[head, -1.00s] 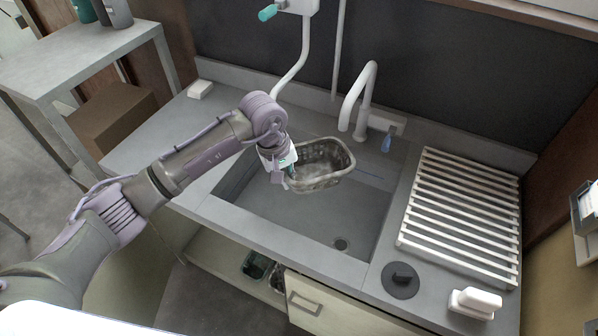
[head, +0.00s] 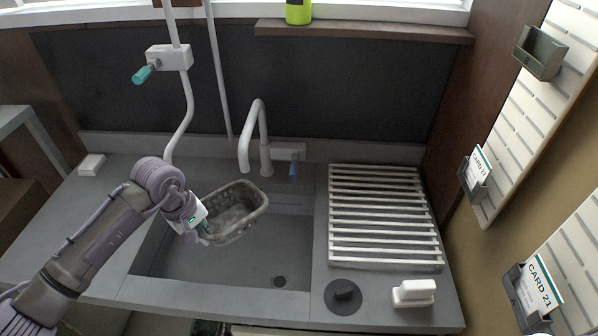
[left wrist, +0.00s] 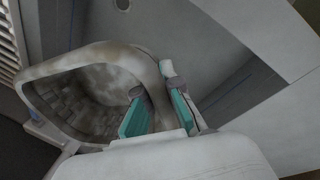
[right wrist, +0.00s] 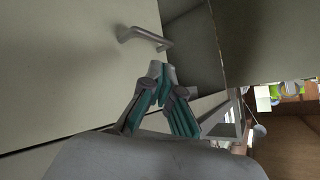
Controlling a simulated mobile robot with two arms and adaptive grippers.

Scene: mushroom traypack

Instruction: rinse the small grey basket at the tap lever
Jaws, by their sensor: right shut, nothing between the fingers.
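The small grey basket (head: 238,212) has brownish smudges and is held over the left part of the sink (head: 215,262), tilted. My left gripper (head: 204,232) is shut on its near left rim. In the left wrist view the fingers (left wrist: 160,112) straddle the basket wall (left wrist: 85,60). The blue tap lever (head: 293,167) hangs at the right of the tap. My right gripper (right wrist: 160,95) is shut and empty, near a cabinet front; it is not in the head view.
A white slatted drying rack (head: 385,215) lies right of the sink. A black round stopper (head: 343,296) and a white brush-like block (head: 414,292) sit on the counter in front of it. A teal-handled valve (head: 145,74) is on the wall pipe. A small white block (head: 91,165) lies at left.

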